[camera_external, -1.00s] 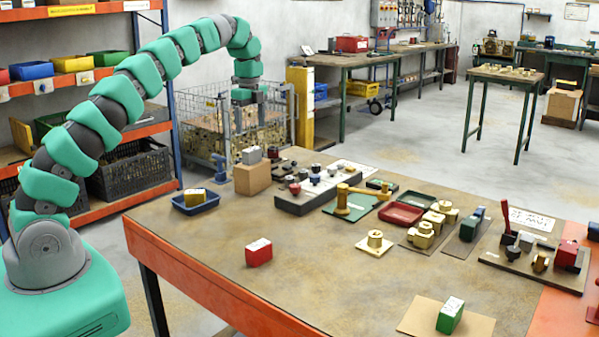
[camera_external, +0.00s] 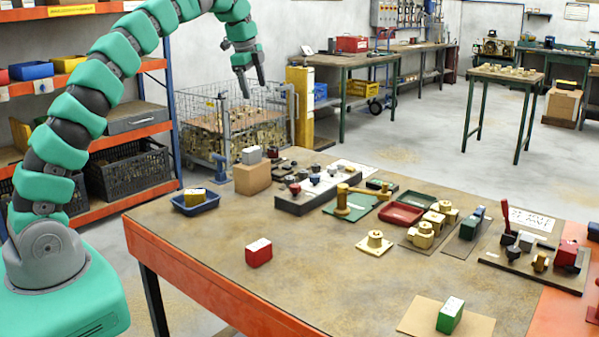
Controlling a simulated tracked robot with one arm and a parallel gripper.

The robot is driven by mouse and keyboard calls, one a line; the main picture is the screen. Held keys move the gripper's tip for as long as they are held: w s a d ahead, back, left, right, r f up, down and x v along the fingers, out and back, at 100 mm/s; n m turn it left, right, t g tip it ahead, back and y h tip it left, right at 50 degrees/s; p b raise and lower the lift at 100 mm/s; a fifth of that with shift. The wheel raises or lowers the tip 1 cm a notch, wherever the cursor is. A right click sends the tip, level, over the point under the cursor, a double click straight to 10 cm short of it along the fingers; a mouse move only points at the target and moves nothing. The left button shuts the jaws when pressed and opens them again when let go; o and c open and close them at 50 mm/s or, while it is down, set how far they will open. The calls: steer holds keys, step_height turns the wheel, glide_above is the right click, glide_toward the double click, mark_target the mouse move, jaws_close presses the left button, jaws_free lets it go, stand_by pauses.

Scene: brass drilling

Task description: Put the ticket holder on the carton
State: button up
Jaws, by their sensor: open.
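A brown carton (camera_external: 252,180) stands near the back left of the workbench. A grey block (camera_external: 251,156) with a pale top appears to rest on it. Several small blocks with white labels could be the ticket holder; I cannot tell which. A red one (camera_external: 258,254) stands alone on the bare bench. A green one (camera_external: 450,316) stands on a flat tan sheet (camera_external: 417,317) at the front right. A yellow one (camera_external: 194,198) sits in a blue tray (camera_external: 206,205) left of the carton. My gripper (camera_external: 253,89) is open and empty, high above the carton in the picture, its fingers pointing down.
A dark block with knobs (camera_external: 300,202), a brass piece on a green plate (camera_external: 343,208), a red tray (camera_external: 401,216) and a brass part (camera_external: 375,240) stand on the bench (camera_external: 320,270). Fixtures crowd the right. The front middle is clear. A wire cage (camera_external: 222,125) stands behind.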

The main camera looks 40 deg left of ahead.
steer(key=s+d+r+n+t, duration=0.2)
steer(key=s+r+n+t, duration=0.25)
steer(key=r, duration=0.65)
steer(key=s+d+r+n+t, duration=0.25)
steer(key=s+r, duration=0.25)
steer(key=r, duration=0.7)
steer(key=s+r+n+t, duration=0.5)
steer(key=s+r+n, duration=0.3)
steer(key=s+r, duration=0.5)
steer(key=shift+s+d+r+t, duration=0.15)
steer(key=shift+s+d+t, duration=0.2)
steer(key=shift+s, duration=0.2)
